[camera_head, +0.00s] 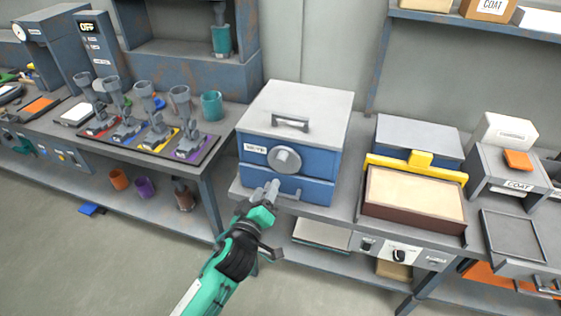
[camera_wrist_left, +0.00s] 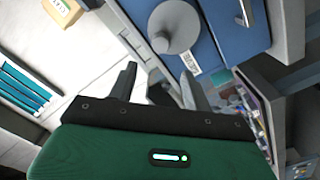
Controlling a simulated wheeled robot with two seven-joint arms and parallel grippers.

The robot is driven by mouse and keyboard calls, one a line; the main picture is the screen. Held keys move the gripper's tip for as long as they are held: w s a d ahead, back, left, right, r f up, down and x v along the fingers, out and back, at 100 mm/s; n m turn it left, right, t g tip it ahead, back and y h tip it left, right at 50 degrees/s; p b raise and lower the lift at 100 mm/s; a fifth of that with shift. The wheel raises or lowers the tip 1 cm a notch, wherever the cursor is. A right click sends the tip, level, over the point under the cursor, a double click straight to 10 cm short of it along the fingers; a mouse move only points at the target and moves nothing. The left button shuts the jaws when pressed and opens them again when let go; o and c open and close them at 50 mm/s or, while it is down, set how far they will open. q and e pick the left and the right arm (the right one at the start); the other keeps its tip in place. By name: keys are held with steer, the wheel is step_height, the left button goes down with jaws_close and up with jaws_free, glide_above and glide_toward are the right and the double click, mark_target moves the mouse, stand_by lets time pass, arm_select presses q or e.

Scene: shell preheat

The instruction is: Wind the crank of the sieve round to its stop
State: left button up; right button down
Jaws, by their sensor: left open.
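My left gripper (camera_head: 272,188) is open and empty, in front of the blue box (camera_head: 256,172) with a round grey knob (camera_head: 285,159). In the left wrist view the fingers (camera_wrist_left: 160,85) are apart with nothing between them, and the knob (camera_wrist_left: 173,27) shows beyond them. My right gripper is not in view.
A cream-filled tray (camera_head: 415,192) with a yellow bar (camera_head: 445,171) stands right of the blue box. A rack with several grey funnel-topped pieces (camera_head: 155,112) and a teal cup (camera_head: 211,105) stand left. A shelf (camera_head: 480,22) hangs upper right. Floor (camera_head: 60,250) is open at lower left.

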mark_target(279, 163)
arm_select(q)
steer(key=p+x, duration=0.1)
steer(key=x, duration=0.9)
steer(key=shift+w+p, duration=0.2)
steer(key=shift+p, duration=0.15)
steer(key=shift+w+d+f, duration=0.1)
steer(key=shift+w+d, duration=0.15)
steer(key=shift+w, duration=0.4)
steer(key=c, duration=1)
